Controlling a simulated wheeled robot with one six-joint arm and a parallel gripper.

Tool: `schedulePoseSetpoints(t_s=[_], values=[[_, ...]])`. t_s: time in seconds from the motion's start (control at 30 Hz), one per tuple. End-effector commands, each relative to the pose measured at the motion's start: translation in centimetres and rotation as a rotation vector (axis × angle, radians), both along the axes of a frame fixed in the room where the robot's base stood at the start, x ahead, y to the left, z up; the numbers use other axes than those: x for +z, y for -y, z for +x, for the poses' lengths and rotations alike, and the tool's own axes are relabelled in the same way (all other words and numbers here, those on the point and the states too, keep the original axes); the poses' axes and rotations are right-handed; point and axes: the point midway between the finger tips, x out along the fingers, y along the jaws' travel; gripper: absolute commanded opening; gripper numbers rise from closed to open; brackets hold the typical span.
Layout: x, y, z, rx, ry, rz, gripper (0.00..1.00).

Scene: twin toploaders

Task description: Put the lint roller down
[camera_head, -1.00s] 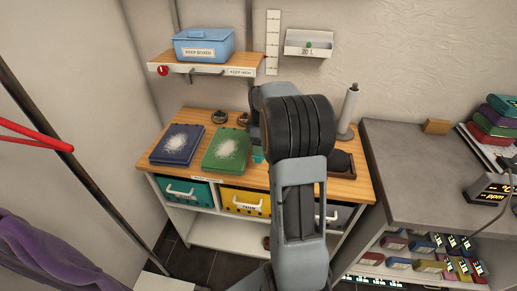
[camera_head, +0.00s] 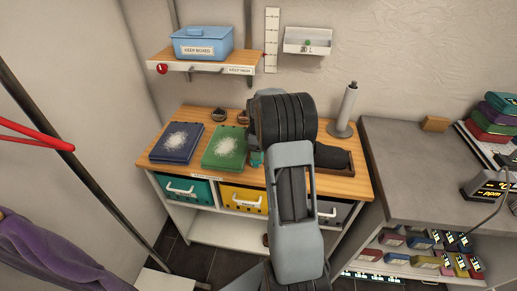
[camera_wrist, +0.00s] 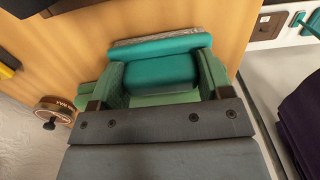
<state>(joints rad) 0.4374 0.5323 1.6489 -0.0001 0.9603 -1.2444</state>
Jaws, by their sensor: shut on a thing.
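My gripper (camera_wrist: 162,80) is shut on the teal lint roller (camera_wrist: 160,49), which lies between its two greenish pads in the wrist view. A grey, fuzzy strip shows along the roller's far edge. In the head view only a small teal bit of it (camera_head: 257,158) shows beside my arm, over the wooden bench top (camera_head: 345,188), right of the green lint-covered pad (camera_head: 224,147). My arm hides the rest. I cannot tell whether the roller touches the bench. A dark tray (camera_head: 335,158) is on the bench, right of my arm.
A blue lint-covered pad (camera_head: 177,143) lies at the left. A white upright roll (camera_head: 346,108) stands at the back right. Two small round items sit at the back. A shelf (camera_head: 205,64) with a blue box (camera_head: 203,43) hangs above. A grey counter (camera_head: 410,170) adjoins right.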

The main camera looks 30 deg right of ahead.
Motion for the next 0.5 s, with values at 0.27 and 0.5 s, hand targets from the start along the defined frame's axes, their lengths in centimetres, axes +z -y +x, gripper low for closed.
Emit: schedulePoseSetpoints(t_s=[0.27, 0.5], values=[[-0.28, 0.01, -0.01, 0.000, 0.000, 0.000, 0.82], [-0.27, 0.01, -0.01, 0.000, 0.000, 0.000, 0.98]])
